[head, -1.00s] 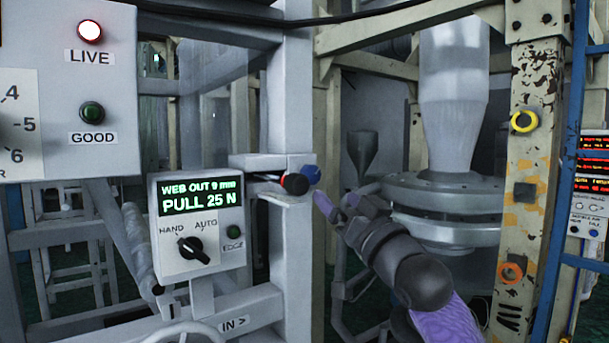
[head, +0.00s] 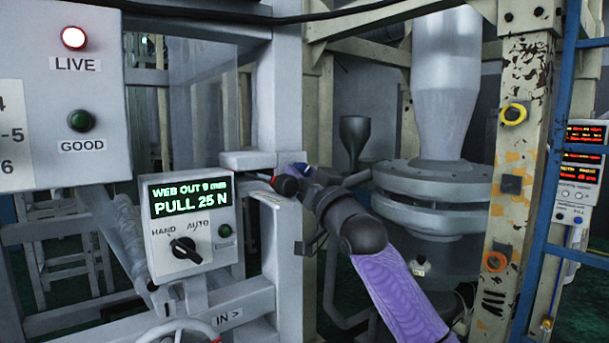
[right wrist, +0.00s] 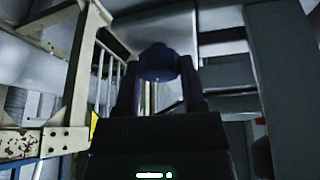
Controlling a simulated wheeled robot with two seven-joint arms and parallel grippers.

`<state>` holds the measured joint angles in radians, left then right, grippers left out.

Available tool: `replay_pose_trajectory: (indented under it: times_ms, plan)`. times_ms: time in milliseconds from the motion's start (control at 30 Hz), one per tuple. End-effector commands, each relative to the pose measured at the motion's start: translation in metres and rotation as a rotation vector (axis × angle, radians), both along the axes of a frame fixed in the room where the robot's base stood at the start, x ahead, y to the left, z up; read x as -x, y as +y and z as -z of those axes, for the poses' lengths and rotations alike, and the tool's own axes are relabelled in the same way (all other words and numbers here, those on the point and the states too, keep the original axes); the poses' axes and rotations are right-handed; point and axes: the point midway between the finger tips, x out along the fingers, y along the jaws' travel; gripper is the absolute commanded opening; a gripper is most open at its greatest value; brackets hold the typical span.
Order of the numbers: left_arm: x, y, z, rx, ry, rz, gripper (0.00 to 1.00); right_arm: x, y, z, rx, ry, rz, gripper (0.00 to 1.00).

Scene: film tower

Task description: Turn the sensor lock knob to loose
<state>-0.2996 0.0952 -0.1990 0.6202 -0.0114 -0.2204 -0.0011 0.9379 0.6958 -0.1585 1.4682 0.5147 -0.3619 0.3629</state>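A round blue knob (head: 300,169) sits on the white bracket beside the frame post; it fits the sensor lock knob, but I see no label on it. My right gripper (head: 306,173) reaches it from the right and partly covers it in the head view. In the right wrist view the blue knob (right wrist: 159,63) is between my two fingertips and fills the gap. I cannot tell whether the fingers press on it. A black knob with a red part (head: 286,185) is close on its left. My left gripper is not in view.
A control box (head: 187,270) with a lit "PULL 25 N" display and a HAND/AUTO selector (head: 186,250) stands left of the knobs. A panel with a lit LIVE lamp (head: 73,38) is at upper left. A worn beam (head: 517,150) rises at right.

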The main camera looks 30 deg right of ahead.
Motion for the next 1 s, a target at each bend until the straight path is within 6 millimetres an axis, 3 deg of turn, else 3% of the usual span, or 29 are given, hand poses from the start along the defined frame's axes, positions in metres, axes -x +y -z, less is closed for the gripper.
replay_pose_trajectory:
  times_ms: [33,200,567,1000]
  plan:
    - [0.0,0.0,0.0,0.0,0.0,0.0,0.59,0.0,0.0,0.0,0.0,0.0,0.0,0.34]
    - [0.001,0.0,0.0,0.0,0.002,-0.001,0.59,0.0,0.0,0.0,0.0,0.0,0.0,0.0]
    - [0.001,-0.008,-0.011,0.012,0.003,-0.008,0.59,0.0,-0.001,-0.003,0.062,-0.003,0.002,0.0]
    - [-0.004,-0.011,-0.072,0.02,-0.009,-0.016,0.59,0.0,-0.002,-0.007,0.422,-0.027,0.003,0.0]
